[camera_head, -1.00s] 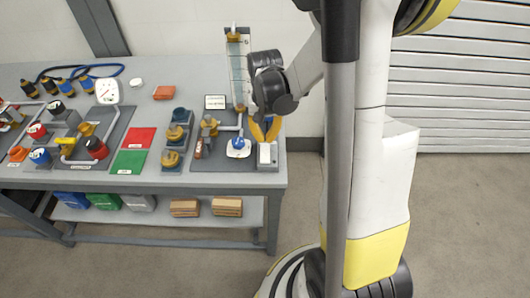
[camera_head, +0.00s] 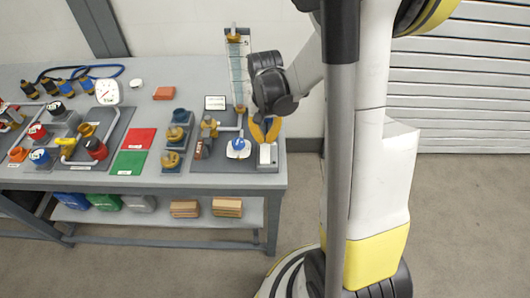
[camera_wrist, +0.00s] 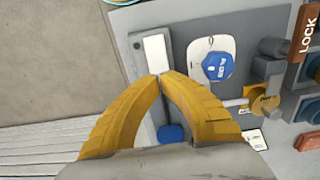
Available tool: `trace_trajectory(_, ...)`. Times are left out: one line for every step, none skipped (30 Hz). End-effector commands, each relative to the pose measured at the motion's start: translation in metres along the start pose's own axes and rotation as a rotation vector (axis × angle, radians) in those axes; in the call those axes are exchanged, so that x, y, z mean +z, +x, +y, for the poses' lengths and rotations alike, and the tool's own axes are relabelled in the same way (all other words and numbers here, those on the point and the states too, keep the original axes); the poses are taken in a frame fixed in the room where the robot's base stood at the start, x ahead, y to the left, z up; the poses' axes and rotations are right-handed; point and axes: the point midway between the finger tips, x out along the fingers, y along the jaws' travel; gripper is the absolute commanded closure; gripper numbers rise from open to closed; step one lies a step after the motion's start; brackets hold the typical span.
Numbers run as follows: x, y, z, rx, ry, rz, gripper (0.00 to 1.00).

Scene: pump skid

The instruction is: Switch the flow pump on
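My gripper (camera_wrist: 160,77) points down with its yellow fingers curved together, tips meeting and nothing seen between them. In the head view my gripper (camera_head: 265,142) is above the back part of a switch box (camera_head: 267,157) at the right end of the bench. In the wrist view the switch box (camera_wrist: 142,62) carries a white rocker (camera_wrist: 155,46), and the fingertips overlap its lower end; I cannot tell if they touch it.
A tall clear tube (camera_head: 238,75) with a scale stands behind the pump. A brown LOCK block (camera_wrist: 305,35) is at the wrist view's right edge. A blue knob-like part (camera_wrist: 171,133) lies below the fingertips. Floor is clear right of the bench (camera_head: 230,182).

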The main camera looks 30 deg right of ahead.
Motion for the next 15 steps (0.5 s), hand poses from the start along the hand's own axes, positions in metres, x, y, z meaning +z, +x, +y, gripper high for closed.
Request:
trace_trajectory(0.0000,0.0001,0.0000,0.000,0.000,0.000,1.00)
trace_trajectory(0.0000,0.0002,0.0000,0.000,0.000,0.000,1.00)
trace_trajectory(0.0000,0.0005,0.0000,0.000,0.000,0.000,1.00)
trace_trajectory(0.0000,0.0008,0.0000,0.000,0.000,0.000,1.00)
trace_trajectory(0.0000,0.0011,0.0000,0.000,0.000,0.000,1.00)
trace_trajectory(0.0000,0.0017,0.0000,0.000,0.000,0.000,1.00)
trace_trajectory(0.0000,0.0021,0.0000,0.000,0.000,0.000,1.00)
trace_trajectory(0.0000,0.0026,0.0000,0.000,0.000,0.000,1.00)
trace_trajectory(0.0000,0.0033,0.0000,0.000,0.000,0.000,1.00)
trace_trajectory(0.0000,0.0038,0.0000,0.000,0.000,0.000,1.00)
trace_trajectory(0.0000,0.0042,0.0000,0.000,0.000,0.000,1.00)
trace_trajectory(0.0000,0.0049,0.0000,0.000,0.000,0.000,1.00)
trace_trajectory(-0.0001,0.0053,0.0000,0.000,0.000,0.000,1.00)
trace_trajectory(0.0000,0.0058,0.0000,0.000,0.000,0.000,1.00)
trace_trajectory(-0.0001,0.0064,0.0000,0.000,0.000,0.000,1.00)
